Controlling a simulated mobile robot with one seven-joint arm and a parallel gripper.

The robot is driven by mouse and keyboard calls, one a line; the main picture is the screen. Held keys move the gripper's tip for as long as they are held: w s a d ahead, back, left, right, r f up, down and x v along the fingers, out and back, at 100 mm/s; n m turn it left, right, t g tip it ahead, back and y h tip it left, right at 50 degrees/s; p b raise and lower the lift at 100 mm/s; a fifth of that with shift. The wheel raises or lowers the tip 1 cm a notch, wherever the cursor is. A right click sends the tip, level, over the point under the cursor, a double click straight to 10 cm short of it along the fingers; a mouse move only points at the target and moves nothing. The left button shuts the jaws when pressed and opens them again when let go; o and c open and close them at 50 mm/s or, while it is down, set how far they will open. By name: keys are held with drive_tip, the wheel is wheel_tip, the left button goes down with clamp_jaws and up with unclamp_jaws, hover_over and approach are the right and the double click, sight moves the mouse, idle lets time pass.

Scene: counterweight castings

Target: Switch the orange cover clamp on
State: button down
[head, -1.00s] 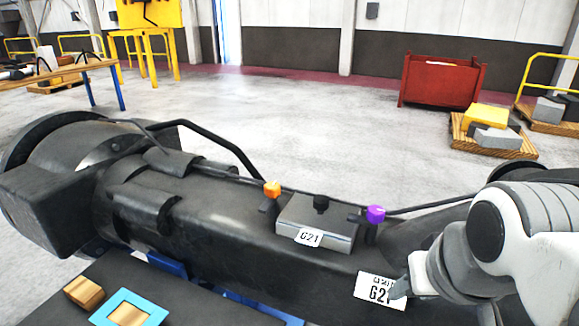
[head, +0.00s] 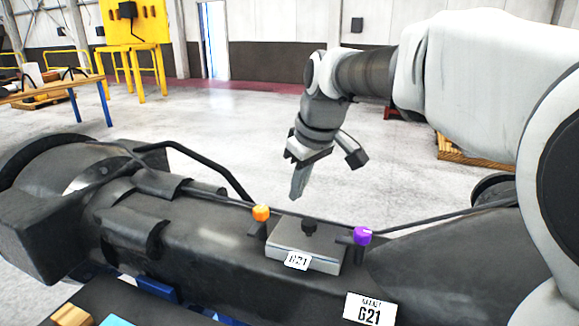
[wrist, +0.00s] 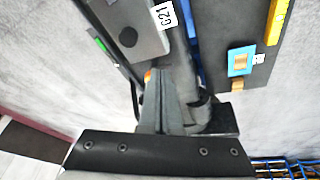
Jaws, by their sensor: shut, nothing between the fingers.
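The orange clamp knob (head: 261,213) stands at the left end of a grey cover box labelled G21 (head: 305,246), on top of a long dark casting (head: 190,235). A purple clamp knob (head: 362,235) stands at the right end of the box. My gripper (head: 297,190) is shut and empty, pointing down above and behind the box, a little right of the orange knob in the head view. In the wrist view the orange knob (wrist: 148,76) shows as a small patch by the tips of my gripper (wrist: 163,75), mostly hidden behind the fingers. I cannot tell whether they touch.
A black knob (head: 309,227) sits on the box. A black hose (head: 205,155) arches over the casting behind the orange knob. A second G21 label (head: 369,308) is on the casting's front.

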sight(258, 220)
drive_tip(key=w+a+f+n+g+y+p, duration=0.1)
drive_tip(key=w+a+f+n+g, duration=0.1)
drive_tip(key=w+a+f+n, duration=0.3)
drive_tip(key=w+a, duration=0.4)
drive_tip(key=a, duration=0.3)
drive_tip(key=shift+w+a+f, duration=0.15)
drive_tip(key=shift+w+a, duration=0.05)
drive_tip(key=shift+a, duration=0.15)
drive_tip(key=p+x, duration=0.1)
drive_tip(key=x, duration=0.9)
drive_tip(key=shift+a+f+p, duration=0.1)
drive_tip(key=shift+a+p, duration=0.05)
drive_tip(key=shift+p, duration=0.15)
drive_tip(key=d, duration=0.2)
drive_tip(key=s+d, duration=0.1)
drive_tip(key=shift+d+r+p, duration=0.1)
drive_tip(key=shift+r+p, duration=0.15)
drive_tip(key=shift+p, duration=0.05)
drive_tip(key=shift+s+d+f, duration=0.1)
drive_tip(key=shift+d, duration=0.25)
